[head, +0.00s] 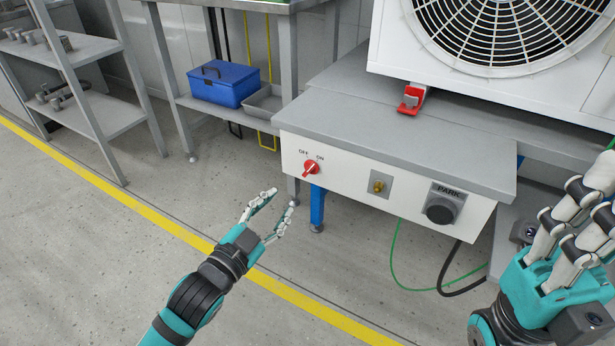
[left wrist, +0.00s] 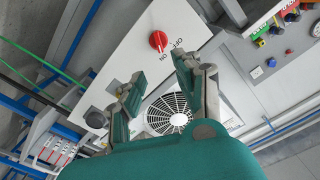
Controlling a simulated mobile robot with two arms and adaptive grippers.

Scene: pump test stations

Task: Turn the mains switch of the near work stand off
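The mains switch is a red rotary knob (head: 311,168) on the white front panel of the near work stand (head: 345,178), at the panel's left end. OFF is printed to its upper left and ON to its upper right; its grip looks slanted toward ON. My left gripper (head: 283,197) is open and empty, in front of and below the knob, apart from it. In the left wrist view the knob (left wrist: 158,40) shows beyond the open fingertips (left wrist: 160,66). My right gripper (head: 578,205) is at the right edge, its fingertips partly cut off, so its opening is unclear.
The same panel carries a brass fitting (head: 377,187) and a black PARK knob (head: 440,209). A white fan unit (head: 495,45) with a red-tipped foot (head: 411,100) stands above. A blue box (head: 222,84) sits on a shelf behind. Green and black cables hang below; floor at left is clear.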

